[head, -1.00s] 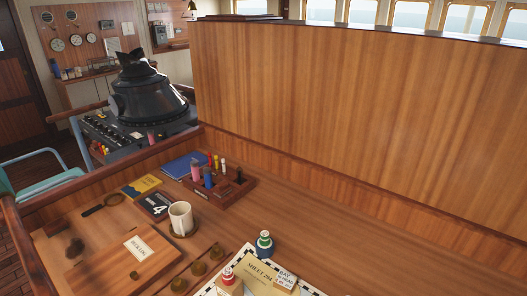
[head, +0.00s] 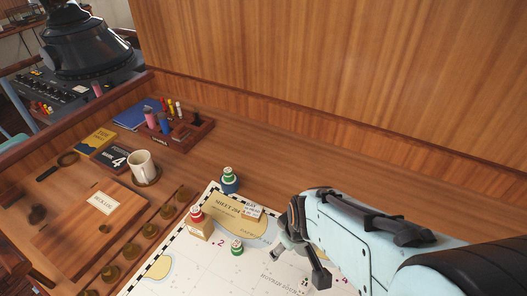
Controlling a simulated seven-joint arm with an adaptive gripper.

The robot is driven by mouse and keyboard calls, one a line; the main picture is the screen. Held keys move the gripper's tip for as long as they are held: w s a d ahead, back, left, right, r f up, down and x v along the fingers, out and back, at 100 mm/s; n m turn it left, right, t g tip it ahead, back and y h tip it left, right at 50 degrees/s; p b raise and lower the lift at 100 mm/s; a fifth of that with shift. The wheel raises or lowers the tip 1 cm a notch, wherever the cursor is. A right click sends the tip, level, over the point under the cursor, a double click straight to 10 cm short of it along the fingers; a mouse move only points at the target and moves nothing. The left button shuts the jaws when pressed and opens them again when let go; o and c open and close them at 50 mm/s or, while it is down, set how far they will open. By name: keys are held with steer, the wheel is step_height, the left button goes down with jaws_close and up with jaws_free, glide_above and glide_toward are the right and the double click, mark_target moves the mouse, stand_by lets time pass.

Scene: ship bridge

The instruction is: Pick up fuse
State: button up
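No item in the head view is clearly marked as a fuse. Small coloured cylinders, pink, blue, yellow, red and white, stand in a wooden holder (head: 190,137) at the back of the desk. More small red and yellow cylinders (head: 42,107) show on the dark console at the far left, and a pink one (head: 98,90) stands near its edge; they are too small to identify. My gripper (head: 298,264) is at the lower right over the chart (head: 262,262), well away from these cylinders. Its fingers look spread, with nothing seen between them.
Red-topped (head: 196,213), green-and-blue (head: 229,181) and green (head: 237,247) pieces stand on or beside the chart. A mug (head: 141,165), books, a wooden lidded board (head: 92,222) and several brass knobs lie left. A tall wooden panel (head: 350,90) rises behind the desk.

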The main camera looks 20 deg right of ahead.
mark_target(305, 283)
steer(key=s+d+f+g, duration=0.1)
steer(key=f, duration=0.1)
steer(key=s+d+f+m+g, duration=0.1)
steer(key=f, duration=0.2)
steer(key=s+d+f+g, duration=0.1)
steer(key=s+f, duration=0.1)
steer(key=f, duration=0.1)
steer(key=shift+d+f+m, duration=0.15)
steer(key=shift+d+m, duration=0.05)
steer(key=shift+m, duration=0.1)
steer(key=shift+d+f, duration=0.1)
steer(key=shift+f, duration=0.25)
step_height(305, 283, down, 6)
steer(key=shift+r, duration=0.1)
jaws_close()
